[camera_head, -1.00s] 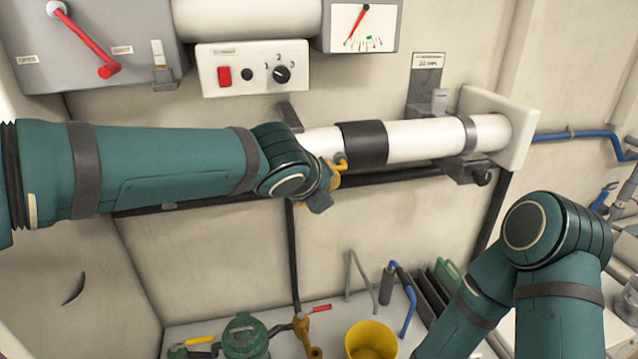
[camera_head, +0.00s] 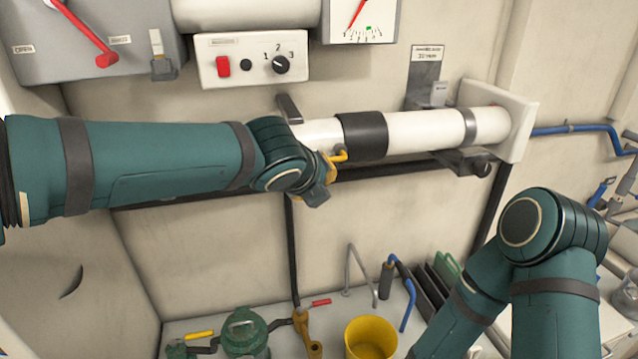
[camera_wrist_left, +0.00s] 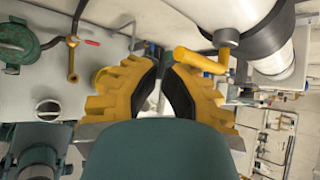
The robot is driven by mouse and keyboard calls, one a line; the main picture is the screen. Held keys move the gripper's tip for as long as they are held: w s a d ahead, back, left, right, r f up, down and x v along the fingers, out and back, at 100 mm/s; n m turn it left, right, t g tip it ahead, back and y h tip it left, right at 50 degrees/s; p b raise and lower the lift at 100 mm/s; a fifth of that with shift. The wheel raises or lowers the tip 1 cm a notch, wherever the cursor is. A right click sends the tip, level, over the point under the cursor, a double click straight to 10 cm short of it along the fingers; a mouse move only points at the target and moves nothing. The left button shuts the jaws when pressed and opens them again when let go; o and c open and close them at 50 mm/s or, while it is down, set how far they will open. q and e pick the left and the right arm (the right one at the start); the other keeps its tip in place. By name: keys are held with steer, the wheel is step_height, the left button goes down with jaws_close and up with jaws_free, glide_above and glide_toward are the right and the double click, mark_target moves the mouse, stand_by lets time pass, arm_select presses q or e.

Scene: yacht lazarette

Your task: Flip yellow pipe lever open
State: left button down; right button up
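The yellow pipe lever (camera_head: 339,156) sticks out below the white pipe (camera_head: 425,131) in the head view, partly hidden by my left wrist. In the left wrist view the lever (camera_wrist_left: 200,60) hangs on a grey stem under the pipe and points left, across the front of my right-hand finger. My left gripper (camera_wrist_left: 158,75) has yellow fingers with black pads, a gap between them, and nothing visible held. The lever is very close to that fingertip; I cannot tell whether they touch. In the head view the left gripper (camera_head: 322,190) is mostly hidden by its own arm. My right gripper is out of view.
A switch box (camera_head: 252,60) and a grey panel with a red lever (camera_head: 85,38) are above my left arm. A bench below holds a yellow bucket (camera_head: 371,338), a green pump (camera_head: 245,333) and a brass valve (camera_head: 305,330). The wall between pipe and bench is mostly clear.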

arm_select(q)
steer(key=s+d+r, duration=0.2)
steer(key=s+r, duration=0.2)
steer(key=s, duration=0.3)
steer(key=shift+r, duration=0.3)
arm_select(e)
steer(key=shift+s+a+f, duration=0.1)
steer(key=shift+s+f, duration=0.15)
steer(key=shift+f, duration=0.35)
